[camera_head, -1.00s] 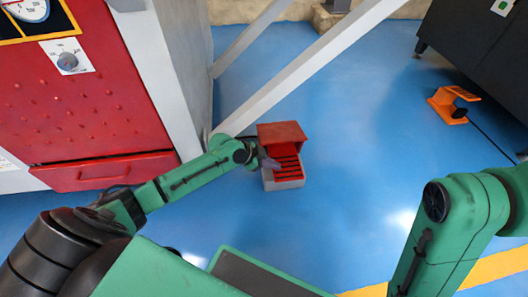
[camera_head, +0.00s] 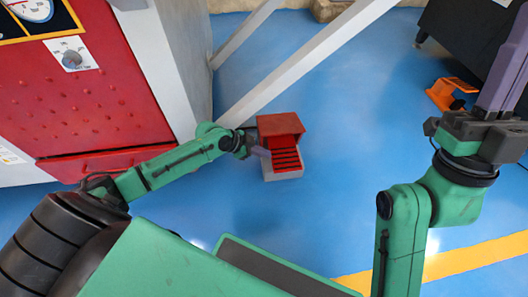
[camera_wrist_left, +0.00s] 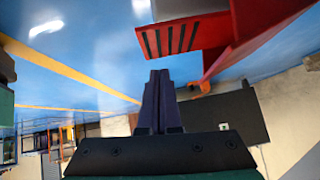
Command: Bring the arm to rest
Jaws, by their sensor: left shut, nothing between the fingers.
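My left arm reaches in from the left, low over the blue floor. Its left gripper (camera_head: 264,152) is shut and empty, with its tips close beside a red and grey foot pedal box (camera_head: 282,124); I cannot tell whether they touch. In the left wrist view the left gripper (camera_wrist_left: 159,76) shows its two dark fingers together, with the red pedal box (camera_wrist_left: 222,30) above and beyond them. My right arm is bent up at the right, and its right gripper (camera_head: 508,62) points up at the picture's right edge. Its fingertips run towards the edge, so its opening is unclear.
A red machine panel (camera_head: 90,105) with a drawer and a dial fills the left. A grey-white slanted brace (camera_head: 300,70) runs behind the pedal box. An orange pedal (camera_head: 450,93) lies near a dark cabinet (camera_head: 450,30). The blue floor between is clear.

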